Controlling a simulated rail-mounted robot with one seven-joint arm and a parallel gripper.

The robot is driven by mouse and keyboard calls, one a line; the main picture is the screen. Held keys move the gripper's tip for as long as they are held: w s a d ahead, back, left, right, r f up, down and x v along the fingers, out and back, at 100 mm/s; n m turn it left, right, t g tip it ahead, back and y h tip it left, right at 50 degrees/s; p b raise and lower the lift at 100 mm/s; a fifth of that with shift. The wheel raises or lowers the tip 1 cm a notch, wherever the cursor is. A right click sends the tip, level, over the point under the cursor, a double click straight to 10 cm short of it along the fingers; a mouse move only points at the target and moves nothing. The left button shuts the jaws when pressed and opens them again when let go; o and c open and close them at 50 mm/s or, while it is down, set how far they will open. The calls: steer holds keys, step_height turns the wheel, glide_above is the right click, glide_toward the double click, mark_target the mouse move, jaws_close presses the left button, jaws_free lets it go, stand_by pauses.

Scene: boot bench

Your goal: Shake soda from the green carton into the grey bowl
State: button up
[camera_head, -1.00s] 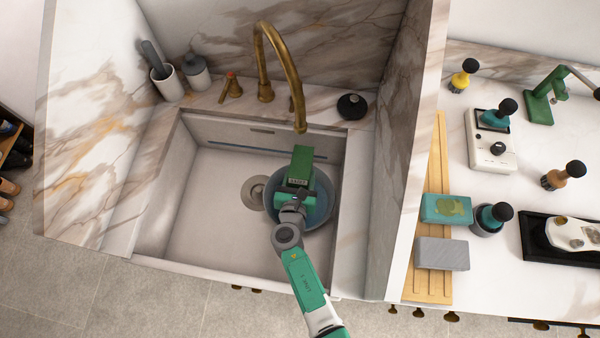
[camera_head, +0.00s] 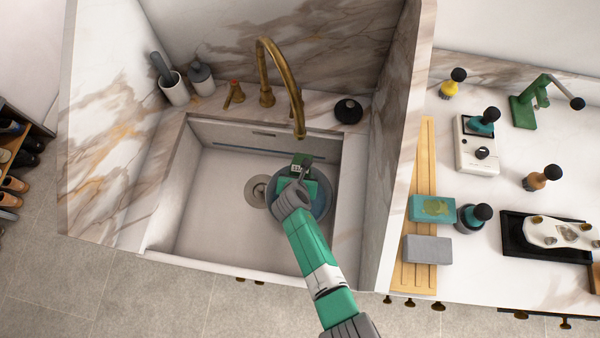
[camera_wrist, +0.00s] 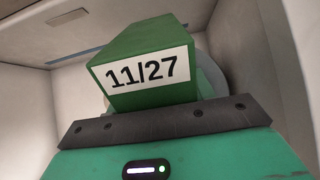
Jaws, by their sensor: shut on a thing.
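The green carton (camera_head: 301,161) is in my gripper (camera_head: 300,176), over the grey bowl in the sink. In the wrist view the carton (camera_wrist: 150,62) fills the middle, with a white label reading "11/27" facing the camera. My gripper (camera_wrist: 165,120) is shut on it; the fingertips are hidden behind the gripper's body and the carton. The grey bowl (camera_head: 323,203) stands in the right part of the sink, with bluish contents partly visible. The carton and my arm hide much of it. Its grey rim shows behind the carton in the wrist view. I cannot see any soda falling.
The white sink (camera_head: 205,210) has clear floor to the left, around the drain (camera_head: 257,190). A brass faucet (camera_head: 293,90) arches just behind the carton. A marble partition stands at right, beyond which a wooden rack (camera_head: 425,160) holds a teal box (camera_head: 432,208) and grey block (camera_head: 427,249).

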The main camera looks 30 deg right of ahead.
steer(key=shift+w+r+g+y, duration=0.15)
steer(key=shift+r+g+y, duration=0.15)
steer(key=shift+g, duration=0.2)
steer(key=g, duration=0.1)
steer(key=y, duration=0.1)
steer(key=g+y, duration=0.1)
steer(key=shift+s+a+r+g, duration=0.2)
steer(key=shift+s+a+g, duration=0.05)
steer(key=shift+s+g, duration=0.1)
steer(key=shift+s+a+f+g+y+b, duration=0.15)
steer(key=shift+s+f+g+y+b, duration=0.1)
steer(key=shift+g+y+b, duration=0.45)
steer(key=shift+a+r+g+b, duration=0.1)
steer(key=shift+g+b, duration=0.25)
steer(key=shift+g, duration=0.1)
steer(key=shift+s+a+y, duration=0.15)
steer(key=shift+s+y, duration=0.15)
steer(key=shift+s+r+g, duration=0.1)
steer(key=shift+r+g, duration=0.15)
steer(key=shift+g, duration=0.05)
